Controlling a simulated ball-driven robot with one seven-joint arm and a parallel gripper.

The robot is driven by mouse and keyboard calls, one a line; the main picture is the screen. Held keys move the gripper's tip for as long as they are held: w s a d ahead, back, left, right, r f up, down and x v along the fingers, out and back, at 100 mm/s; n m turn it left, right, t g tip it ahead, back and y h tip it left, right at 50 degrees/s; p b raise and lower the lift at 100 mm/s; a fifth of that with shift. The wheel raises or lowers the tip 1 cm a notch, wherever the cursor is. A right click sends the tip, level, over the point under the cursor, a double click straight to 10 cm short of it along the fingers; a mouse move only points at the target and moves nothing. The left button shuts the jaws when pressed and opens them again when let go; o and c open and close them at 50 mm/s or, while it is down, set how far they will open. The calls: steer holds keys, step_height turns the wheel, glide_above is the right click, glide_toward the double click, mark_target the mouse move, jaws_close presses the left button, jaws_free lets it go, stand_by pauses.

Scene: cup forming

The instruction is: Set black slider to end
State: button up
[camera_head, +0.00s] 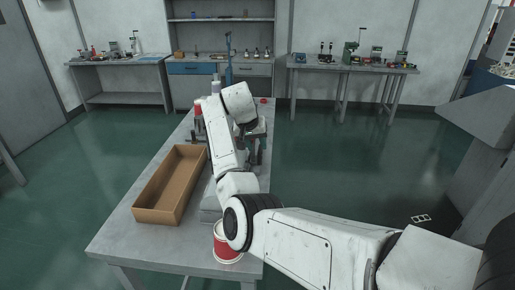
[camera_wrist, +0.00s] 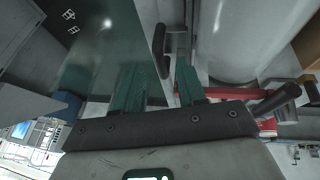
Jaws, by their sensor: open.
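My gripper (camera_wrist: 158,66) is open in the wrist view, with its two green fingers apart. A black rounded handle (camera_wrist: 160,48) shows between and just beyond the fingertips; I cannot tell whether they touch it. It may be the black slider, but I cannot be sure. A second black handle (camera_wrist: 278,98) sticks out to the right of the fingers, beside a red bar (camera_wrist: 230,93). In the head view my gripper (camera_head: 252,158) is mostly hidden behind my arm, over the far part of the grey table (camera_head: 125,242). The slider cannot be made out there.
An open brown box (camera_head: 155,215) stands on the table left of my arm. A red and white can (camera_head: 226,247) stands at the near edge. A large grey cylinder (camera_wrist: 238,35) is close right of my fingers. Benches with tools line the back wall; the green floor is clear.

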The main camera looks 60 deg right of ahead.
steer(key=b+v, duration=0.1)
steer(key=v, duration=0.7)
steer(key=shift+r, duration=0.25)
steer(key=shift+a+f, duration=0.1)
